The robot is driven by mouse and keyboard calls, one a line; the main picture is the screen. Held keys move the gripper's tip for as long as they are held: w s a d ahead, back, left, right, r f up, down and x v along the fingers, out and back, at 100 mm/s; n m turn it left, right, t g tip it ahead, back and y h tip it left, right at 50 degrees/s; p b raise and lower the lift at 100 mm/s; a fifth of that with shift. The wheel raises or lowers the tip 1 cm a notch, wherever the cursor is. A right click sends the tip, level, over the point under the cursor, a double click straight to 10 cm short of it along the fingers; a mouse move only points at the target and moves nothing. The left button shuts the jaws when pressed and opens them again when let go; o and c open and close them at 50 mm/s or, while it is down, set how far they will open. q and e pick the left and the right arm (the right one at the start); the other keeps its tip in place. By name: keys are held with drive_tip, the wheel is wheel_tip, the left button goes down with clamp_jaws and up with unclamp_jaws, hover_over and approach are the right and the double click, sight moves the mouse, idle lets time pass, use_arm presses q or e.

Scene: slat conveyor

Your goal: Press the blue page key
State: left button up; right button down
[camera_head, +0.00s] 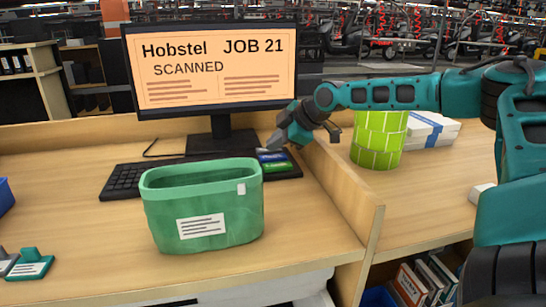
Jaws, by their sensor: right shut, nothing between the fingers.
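The blue page key (272,157) is a wide blue key on a dark pad at the right end of the black keyboard (124,181). A green key (276,167) lies just in front of it. My right gripper (272,146) is shut and empty, with its tips just above and behind the blue key. I cannot tell whether they touch it. The monitor (218,68) behind reads "Hobstel JOB 21 SCANNED" on an orange screen. My left gripper is not in view.
A green fabric bin (205,228) stands in front of the keyboard and hides part of it. A wooden divider (345,195) runs right of the keys. Beyond it stand a lime tiled cylinder (378,140) and white boxes (432,130). Small teal and grey items (30,265) lie front left.

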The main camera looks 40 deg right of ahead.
drive_tip(key=shift+f, duration=0.1)
idle(0.8)
drive_tip(key=shift+f+b, duration=0.3)
drive_tip(key=shift+b, duration=0.3)
